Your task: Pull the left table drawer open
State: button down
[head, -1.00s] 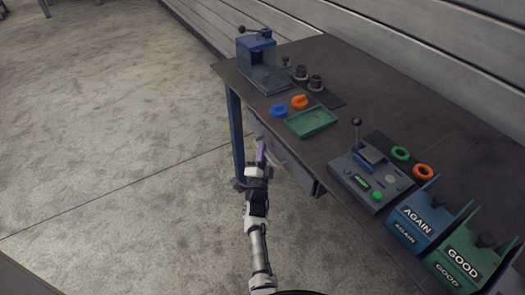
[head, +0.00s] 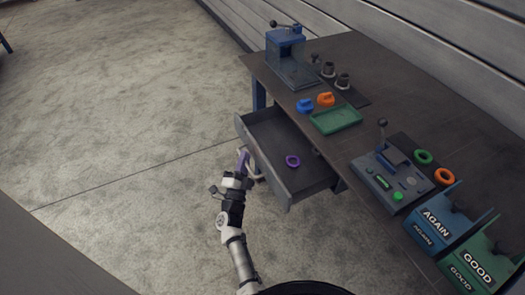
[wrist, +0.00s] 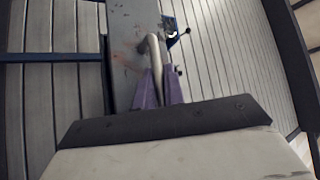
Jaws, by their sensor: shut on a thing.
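The left table drawer (head: 270,133) is pulled out from under the table's front edge in the head view, and its inside shows. A purple ring (head: 292,161) lies in it. My gripper (head: 243,160) is at the drawer's front, at its light handle. In the wrist view the purple fingers (wrist: 160,90) are shut on the pale bar handle (wrist: 154,55), which runs up between them. The grey drawer front (wrist: 125,50) shows behind the handle. The far end of the handle's grip is partly hidden by the fingers.
On the table (head: 400,90) stand a blue press (head: 287,50), a green tray (head: 335,119), blue and orange rings, a control box (head: 388,178), and AGAIN (head: 440,222) and GOOD (head: 478,262) bins. The floor (head: 120,130) left of the drawer is clear.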

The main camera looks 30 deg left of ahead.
jog(key=s+a, duration=0.4)
jog(key=s, duration=0.1)
jog(key=shift+s+a, duration=0.25)
jog(key=shift+s, duration=0.15)
jog(key=c, duration=1.5)
grip_release()
jog(key=b+v, duration=0.4)
jog(key=v, duration=0.9)
jog(key=shift+s+f, duration=0.15)
jog(key=shift+s, duration=0.2)
jog(key=shift+d, duration=0.1)
